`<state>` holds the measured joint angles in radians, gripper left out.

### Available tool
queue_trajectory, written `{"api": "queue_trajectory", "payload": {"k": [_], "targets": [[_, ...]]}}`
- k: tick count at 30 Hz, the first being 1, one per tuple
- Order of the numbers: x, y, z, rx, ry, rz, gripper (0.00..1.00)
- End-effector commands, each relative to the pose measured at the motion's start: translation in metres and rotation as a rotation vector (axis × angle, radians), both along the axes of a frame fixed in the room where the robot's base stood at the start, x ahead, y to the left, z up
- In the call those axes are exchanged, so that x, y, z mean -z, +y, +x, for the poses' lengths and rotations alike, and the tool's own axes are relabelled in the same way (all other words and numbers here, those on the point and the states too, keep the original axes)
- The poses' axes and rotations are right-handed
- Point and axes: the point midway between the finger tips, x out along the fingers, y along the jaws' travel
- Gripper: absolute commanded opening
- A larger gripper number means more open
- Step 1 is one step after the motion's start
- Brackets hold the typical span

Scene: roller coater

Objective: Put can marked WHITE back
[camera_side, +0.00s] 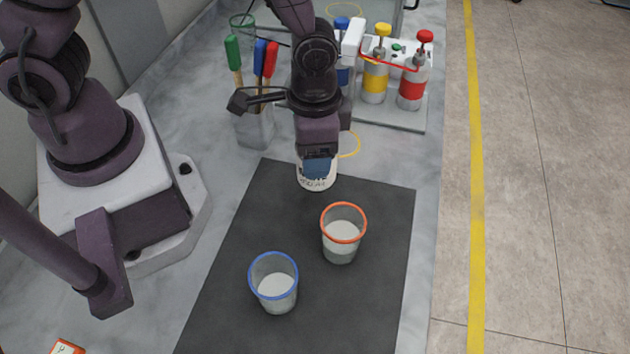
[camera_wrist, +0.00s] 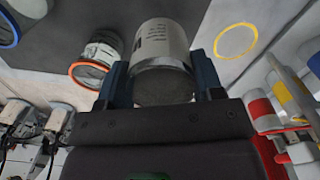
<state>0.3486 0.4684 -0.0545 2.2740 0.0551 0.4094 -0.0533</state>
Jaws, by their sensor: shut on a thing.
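A white can (camera_side: 316,183) with dark lettering on its side is between the fingers of my gripper (camera_side: 318,160). The lettering is too small to read. In the wrist view my gripper (camera_wrist: 160,68) is shut on the can (camera_wrist: 162,42), one finger on each side of it. The can is over the far edge of the black mat (camera_side: 300,300); I cannot tell whether it touches the surface. A yellow ring (camera_side: 356,147) on the counter is just right of and behind the can, partly hidden by my gripper. It also shows in the wrist view (camera_wrist: 236,57).
An orange-rimmed cup (camera_side: 342,245) and a blue-rimmed cup (camera_side: 276,290), both with white contents, stand on the mat. A holder (camera_side: 254,130) with green, blue and red handled tools stands left of my gripper. Yellow (camera_side: 375,82) and red (camera_side: 411,92) pump containers stand behind right.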

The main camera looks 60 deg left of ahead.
Motion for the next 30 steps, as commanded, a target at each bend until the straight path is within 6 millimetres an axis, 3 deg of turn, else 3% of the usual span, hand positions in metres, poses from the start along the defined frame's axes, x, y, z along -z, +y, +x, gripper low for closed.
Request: {"api": "queue_trajectory", "payload": {"k": [13,25,26,29,30], "targets": [[0.054,0.0,0.0,-0.001,0.002,0.001,0.3],[0.059,0.0,0.0,-0.001,0.0,0.0,0.3],[0.06,0.0,0.0,-0.001,-0.001,0.0,0.63],[0.059,0.0,0.0,-0.001,-0.001,0.0,0.86],[0.059,0.0,0.0,-0.001,-0.001,0.0,0.86]]}}
